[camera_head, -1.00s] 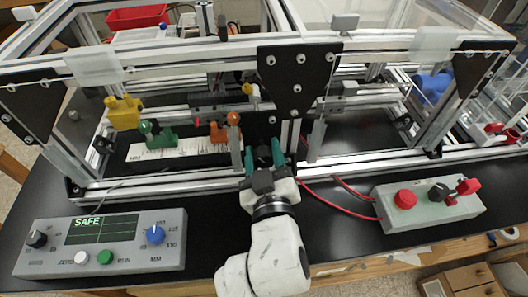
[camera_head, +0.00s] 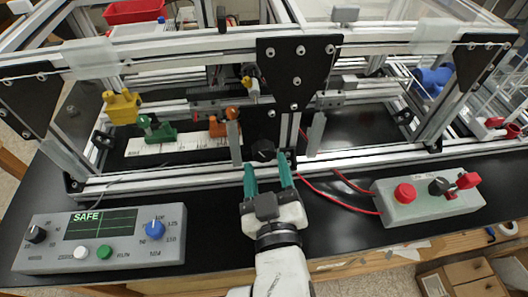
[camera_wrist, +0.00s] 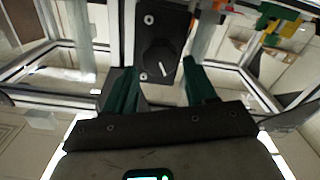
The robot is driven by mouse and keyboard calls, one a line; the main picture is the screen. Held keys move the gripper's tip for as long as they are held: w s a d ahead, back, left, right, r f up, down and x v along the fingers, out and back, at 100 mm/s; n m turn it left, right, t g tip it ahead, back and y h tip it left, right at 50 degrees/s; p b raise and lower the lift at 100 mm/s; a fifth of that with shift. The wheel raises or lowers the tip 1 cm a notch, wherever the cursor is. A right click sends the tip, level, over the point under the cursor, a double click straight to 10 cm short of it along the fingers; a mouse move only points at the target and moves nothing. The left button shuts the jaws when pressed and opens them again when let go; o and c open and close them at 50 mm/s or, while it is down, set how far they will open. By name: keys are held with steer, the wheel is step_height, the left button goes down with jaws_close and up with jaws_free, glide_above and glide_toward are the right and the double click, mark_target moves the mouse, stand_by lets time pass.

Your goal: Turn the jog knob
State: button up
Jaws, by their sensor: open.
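A black round knob (camera_head: 263,150) sits on a black upright plate at the front of the extrusion frame. I take it as the jog knob, though no label is readable. In the wrist view the knob (camera_wrist: 157,60) shows a white pointer line slanting toward lower right. My gripper (camera_head: 265,163) is open and empty, with its two green fingers pointing at the knob. In the wrist view my gripper (camera_wrist: 160,68) has its fingertips apart on either side of the knob; the exact gap in depth is hard to tell.
A grey control box (camera_head: 40,262) with a SAFE screen and blue dial (camera_head: 155,229) stands at front left. A second box (camera_head: 425,210) with a red button stands at right, with red cables running to the frame. Upright metal posts (camera_head: 235,142) flank the knob. Yellow, green and orange parts sit along a ruler.

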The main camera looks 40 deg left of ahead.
mark_target(264, 156)
steer(key=v, duration=0.5)
steer(key=shift+s+d, duration=0.1)
steer(key=shift+r+m+p, duration=0.25)
steer(key=shift+m+p, duration=0.05)
steer(key=shift+p, duration=0.9)
steer(key=x, duration=0.5)
steer(key=p+x, duration=0.1)
steer(key=x, duration=0.5)
steer(key=shift+f, duration=0.2)
steer(key=shift+d, duration=0.1)
